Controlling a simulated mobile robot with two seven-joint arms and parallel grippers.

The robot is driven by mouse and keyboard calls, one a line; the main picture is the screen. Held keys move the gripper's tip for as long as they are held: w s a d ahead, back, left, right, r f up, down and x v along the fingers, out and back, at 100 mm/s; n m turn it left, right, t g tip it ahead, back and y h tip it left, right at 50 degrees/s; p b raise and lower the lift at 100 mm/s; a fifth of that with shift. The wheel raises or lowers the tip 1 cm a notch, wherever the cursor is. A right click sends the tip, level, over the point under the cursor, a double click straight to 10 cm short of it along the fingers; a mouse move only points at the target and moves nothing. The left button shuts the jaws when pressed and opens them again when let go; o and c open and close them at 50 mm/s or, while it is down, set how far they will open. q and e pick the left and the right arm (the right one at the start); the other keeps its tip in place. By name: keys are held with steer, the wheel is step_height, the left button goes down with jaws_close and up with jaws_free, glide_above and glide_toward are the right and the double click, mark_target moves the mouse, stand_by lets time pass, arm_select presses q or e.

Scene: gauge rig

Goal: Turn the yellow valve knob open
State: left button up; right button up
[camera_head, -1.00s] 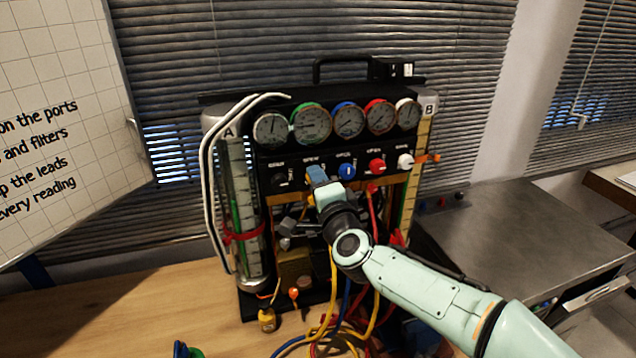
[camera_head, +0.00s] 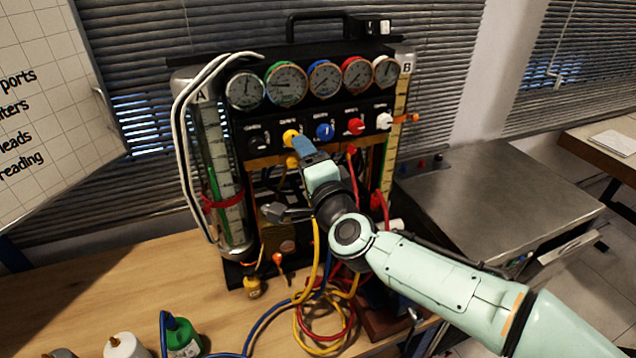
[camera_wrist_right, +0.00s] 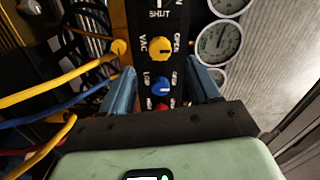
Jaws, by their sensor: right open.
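The yellow valve knob (camera_head: 290,136) is on the black panel of the gauge rig, second from the left in its row. In the right wrist view the yellow knob (camera_wrist_right: 159,48) sits beyond my fingertips, between the words VAC and OPEN; a short mark on its face seems to point toward the OPEN side. My right gripper (camera_head: 301,147) is just in front of and below the knob. Its blue fingers (camera_wrist_right: 163,82) are spread apart with nothing held, and no contact with the knob shows. My left gripper is in neither view.
The blue knob (camera_head: 324,131), red knob (camera_head: 355,126) and white knob (camera_head: 384,121) run to the right. Gauges (camera_head: 325,78) sit above.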

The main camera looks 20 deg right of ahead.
steer(key=s, duration=0.7)
steer(key=shift+s+d+b, duration=0.15)
steer(key=shift+s+b, duration=0.05)
steer(key=shift+b, duration=0.1)
